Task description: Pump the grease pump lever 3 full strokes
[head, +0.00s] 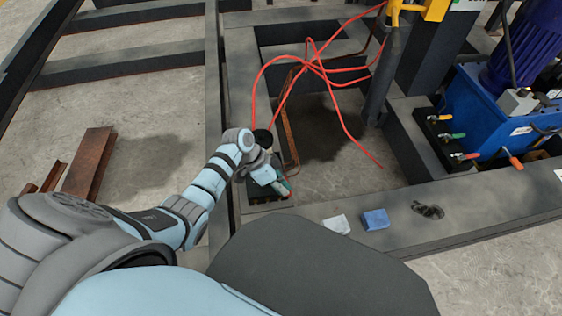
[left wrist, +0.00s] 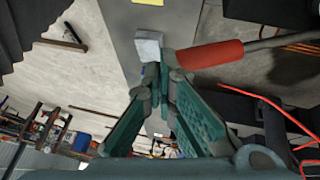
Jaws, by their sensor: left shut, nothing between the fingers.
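The grease pump lever shows in the left wrist view as a red grip (left wrist: 208,54) on a grey metal rod (left wrist: 275,42) that runs off to the right. My left gripper (left wrist: 158,78) has its teal fingers closed together, with nothing seen held between them. The grip's left end is right by the fingertips; whether they touch I cannot tell. In the head view my left gripper (head: 277,182) is low over the dark frame, beside a small dark base (head: 262,197). The arm hides most of the pump there. My right gripper is not in view.
Red hoses (head: 318,66) loop over the open frame bay behind the gripper. A white item (head: 336,224), a blue block (head: 376,219) and a black item (head: 428,210) lie on the front beam. A blue machine (head: 490,112) with colored valve handles stands at the right.

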